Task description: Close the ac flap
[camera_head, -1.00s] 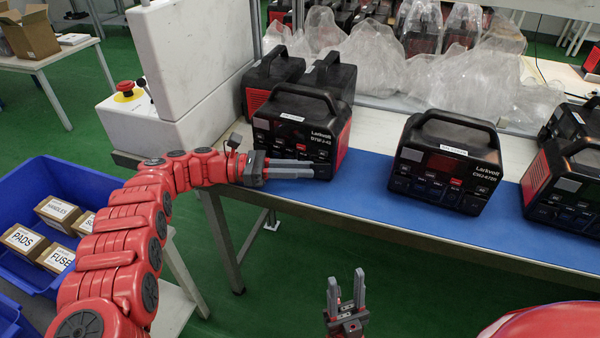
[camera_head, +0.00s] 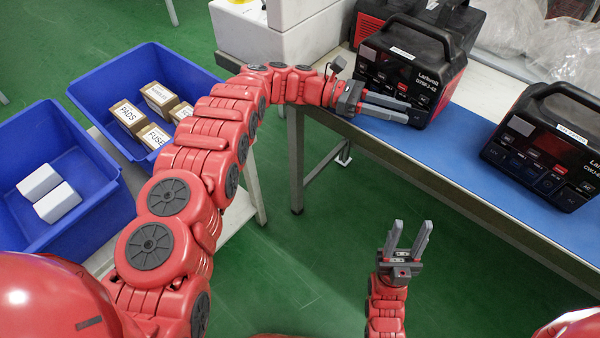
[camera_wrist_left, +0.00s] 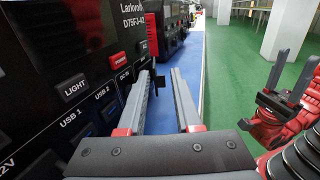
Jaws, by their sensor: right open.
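The black power station (camera_head: 395,70) with the Larkvolt label and a red side stands on the blue mat. Its front panel (camera_wrist_left: 85,60) fills the left of the left wrist view, with LIGHT, USB, DC IN and AC labels. A small dark piece (camera_wrist_left: 158,84) juts out past the DC IN and AC area, between my left fingers in that view; it may be the AC flap, but I cannot tell surely. My left gripper (camera_head: 407,110) is open, its fingers (camera_wrist_left: 160,75) apart along the lower front panel. My right gripper (camera_head: 411,224) is open and empty, pointing up, below the table edge.
A second power station (camera_head: 550,145) stands to the right on the mat (camera_head: 460,130). A white machine (camera_head: 260,35) is behind my left arm. The green floor (camera_head: 300,255) in front is clear.

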